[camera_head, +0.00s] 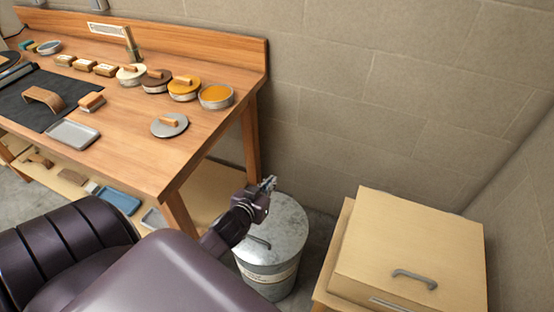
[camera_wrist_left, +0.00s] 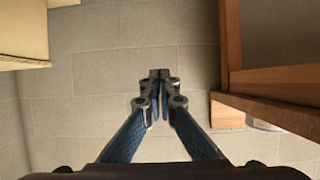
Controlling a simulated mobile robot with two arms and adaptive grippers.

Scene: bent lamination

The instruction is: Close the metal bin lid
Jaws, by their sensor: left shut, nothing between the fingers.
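The metal bin (camera_head: 268,280) stands on the floor between the workbench and a wooden box. Its round grey lid (camera_head: 285,228) lies over the top and looks about level with the rim, with a dark handle near its front edge. My left gripper (camera_head: 270,184) is shut and empty, above the back left part of the lid. My arm hides part of the lid's left side. In the left wrist view the shut fingers (camera_wrist_left: 159,78) point at the block wall, and the lid cannot be made out there. My right gripper is not in view.
The wooden workbench (camera_head: 190,150) with several tins, blocks and a tray is at the left, its leg close to the bin. A pale wooden box (camera_head: 410,245) with a grey handle stands at the right. The block wall (camera_head: 390,110) closes off the back.

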